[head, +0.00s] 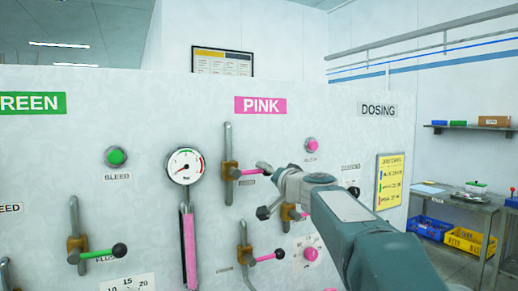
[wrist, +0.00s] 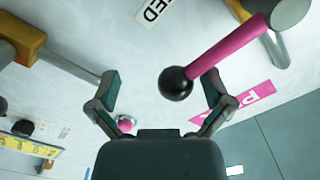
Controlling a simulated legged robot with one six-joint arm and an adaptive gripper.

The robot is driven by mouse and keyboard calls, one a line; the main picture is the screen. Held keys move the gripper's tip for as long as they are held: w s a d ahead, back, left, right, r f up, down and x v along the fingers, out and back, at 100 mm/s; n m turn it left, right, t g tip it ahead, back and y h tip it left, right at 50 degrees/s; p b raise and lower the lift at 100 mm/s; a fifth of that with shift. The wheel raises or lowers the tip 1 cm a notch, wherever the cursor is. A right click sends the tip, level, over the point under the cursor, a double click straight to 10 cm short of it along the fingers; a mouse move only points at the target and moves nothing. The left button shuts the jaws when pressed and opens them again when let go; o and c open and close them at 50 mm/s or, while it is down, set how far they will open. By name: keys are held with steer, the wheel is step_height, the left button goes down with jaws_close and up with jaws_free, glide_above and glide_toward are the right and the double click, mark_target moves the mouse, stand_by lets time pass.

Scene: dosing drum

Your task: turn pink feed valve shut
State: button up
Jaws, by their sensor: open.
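The pink feed valve has a brass body (head: 230,171) on a vertical grey pipe below the PINK sign (head: 261,105). Its pink lever (head: 249,171) points right, across the pipe, in the head view. My gripper (head: 264,190) is in front of the panel at the lever's end and hides part of it. In the wrist view the pink lever (wrist: 228,47) comes from the upper right and ends in a black ball (wrist: 176,83). The ball appears between the spread fingers of my open gripper (wrist: 161,92), nearer the right finger. I see no clear grip on it.
Below are another pink lever (head: 264,257) and a pink knob (head: 310,254). A pink bleed button (head: 311,145) is to the right. A gauge (head: 185,166) is to the left. A yellow notice (head: 389,181) hangs at the panel's right edge.

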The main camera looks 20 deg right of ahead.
steer(key=shift+a+r, duration=0.2)
steer(key=shift+a, duration=0.3)
steer(key=s+d, duration=0.2)
steer(key=s, duration=0.7)
steer(key=shift+a, duration=0.1)
